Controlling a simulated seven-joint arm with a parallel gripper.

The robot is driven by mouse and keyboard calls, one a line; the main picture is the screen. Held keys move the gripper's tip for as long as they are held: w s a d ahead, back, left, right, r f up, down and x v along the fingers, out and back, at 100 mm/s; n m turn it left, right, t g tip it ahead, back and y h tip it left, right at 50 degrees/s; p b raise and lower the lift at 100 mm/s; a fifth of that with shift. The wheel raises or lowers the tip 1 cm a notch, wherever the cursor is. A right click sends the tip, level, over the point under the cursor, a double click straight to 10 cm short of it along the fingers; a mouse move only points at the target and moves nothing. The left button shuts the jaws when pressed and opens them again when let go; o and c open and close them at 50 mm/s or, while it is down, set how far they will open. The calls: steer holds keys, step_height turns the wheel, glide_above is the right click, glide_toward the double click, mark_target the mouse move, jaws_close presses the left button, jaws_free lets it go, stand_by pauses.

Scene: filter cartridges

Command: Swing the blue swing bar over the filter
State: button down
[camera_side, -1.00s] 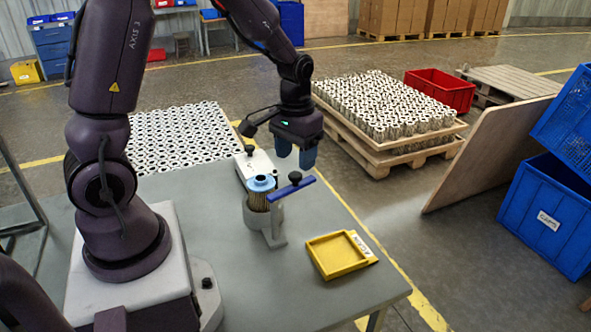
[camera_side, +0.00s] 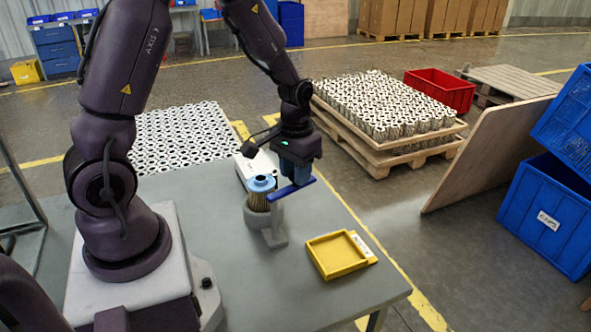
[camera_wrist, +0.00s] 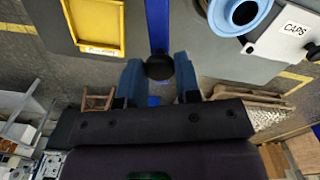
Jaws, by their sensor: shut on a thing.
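The blue swing bar (camera_side: 292,189) sits on top of a grey post beside the filter and points out to the right, away from it. It also shows in the wrist view (camera_wrist: 157,25), with a black knob (camera_wrist: 160,67) on it. The filter (camera_side: 259,192), with a blue ring-shaped top, stands upright in a grey round holder (camera_side: 256,217); its top shows in the wrist view (camera_wrist: 238,14). My gripper (camera_side: 296,178) is down at the bar, its blue fingers (camera_wrist: 160,80) on either side of the knob and shut on it. The knob is hidden in the side view.
A yellow tray (camera_side: 312,247) lies on the grey table (camera_side: 200,192) to the right of the post. A white box labelled CAPS (camera_wrist: 285,40) stands behind the filter. The table front is clear.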

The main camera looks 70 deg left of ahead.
steer(key=shift+a, duration=0.15)
steer(key=shift+s+a+n, duration=0.65)
steer(key=shift+s+n, duration=0.25)
steer(key=shift+n, duration=1.6)
steer(key=shift+s+a+n, duration=0.65)
steer(key=shift+s+n, duration=0.2)
steer(key=shift+n, duration=1.65)
steer(key=shift+s+a+n, duration=0.65)
steer(key=shift+s+n, duration=0.25)
steer(key=shift+n, duration=1.6)
steer(key=c, duration=0.8)
jaws_free()
steer(key=shift+r, duration=0.1)
